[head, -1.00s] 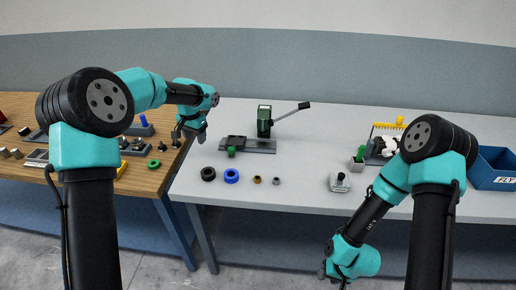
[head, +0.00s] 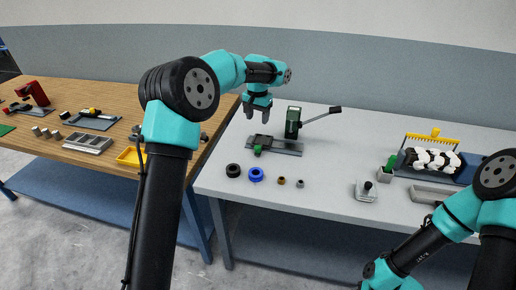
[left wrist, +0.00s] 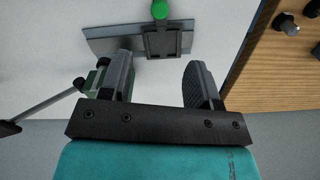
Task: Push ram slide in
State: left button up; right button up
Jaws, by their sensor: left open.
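The press has a green body (head: 293,122) with a lever, fixed on a grey base plate (head: 287,148) on the light bench. A dark slide block (head: 262,141) with a green knob (head: 257,151) sits at the left part of that plate. In the left wrist view the slide block (left wrist: 163,42) and knob (left wrist: 160,9) lie beyond the fingers. My left gripper (head: 257,112) is open and empty, above the bench behind the slide, apart from it. Its open fingers (left wrist: 158,75) also show in the left wrist view. Only my right wrist shows at the bottom edge; its fingers are out of frame.
A black ring (head: 233,170), a blue ring (head: 256,174) and small bushings lie in front of the press. A yellow-handled rack (head: 434,136) and a small grey-based tool (head: 366,192) stand at right. The wooden bench (head: 120,100) adjoins at left.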

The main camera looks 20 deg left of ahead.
aim_at(258, 147)
pick_arm(q)
notch_tip(258, 147, down, 15)
jog(key=shift+f, duration=0.15)
dwell(0.4)
jog(key=shift+c, duration=0.2)
grip_shut()
